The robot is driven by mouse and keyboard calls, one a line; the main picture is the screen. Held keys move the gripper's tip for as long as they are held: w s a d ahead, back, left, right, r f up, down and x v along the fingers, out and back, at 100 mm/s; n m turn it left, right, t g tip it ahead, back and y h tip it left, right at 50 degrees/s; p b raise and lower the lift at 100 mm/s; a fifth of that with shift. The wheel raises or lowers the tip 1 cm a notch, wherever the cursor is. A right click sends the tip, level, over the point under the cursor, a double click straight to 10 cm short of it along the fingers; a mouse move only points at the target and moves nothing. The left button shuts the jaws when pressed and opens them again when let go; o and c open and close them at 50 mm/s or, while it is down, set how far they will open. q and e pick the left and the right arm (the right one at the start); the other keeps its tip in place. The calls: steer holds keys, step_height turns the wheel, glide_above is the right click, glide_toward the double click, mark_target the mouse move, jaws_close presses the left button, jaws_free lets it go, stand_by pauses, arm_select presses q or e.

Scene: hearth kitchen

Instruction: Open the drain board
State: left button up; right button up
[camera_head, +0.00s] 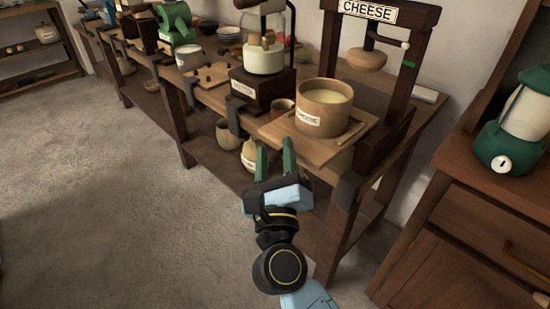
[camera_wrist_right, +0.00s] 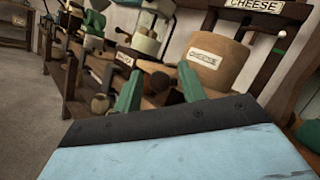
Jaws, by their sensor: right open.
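The drain board (camera_head: 306,149) is a flat wooden board at the front edge of the cheese stand on the bench. A round wooden tub (camera_head: 323,108) with pale contents and a label stands on it. The tub also shows in the right wrist view (camera_wrist_right: 213,66), where I cannot make out the board clearly. My right gripper (camera_head: 275,142) has its green fingers apart and empty, close to the board's front left edge. Whether a finger touches the board I cannot tell. The gripper's fingers show in the right wrist view (camera_wrist_right: 162,70). My left gripper is out of view.
A dark press frame with a CHEESE sign (camera_head: 367,10) rises behind the tub. A glass-jar churn (camera_head: 264,58) stands to its left. Pots (camera_head: 228,133) sit on the lower shelf. A cabinet with a green lantern (camera_head: 510,140) is at right. The floor at left is clear.

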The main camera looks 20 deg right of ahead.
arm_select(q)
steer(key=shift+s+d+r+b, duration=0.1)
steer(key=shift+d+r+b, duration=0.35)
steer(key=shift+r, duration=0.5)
arm_select(e)
steer(key=v, duration=1.3)
steer(key=shift+f, duration=0.15)
steer(key=shift+s+a, duration=0.1)
steer(key=shift+s, duration=0.05)
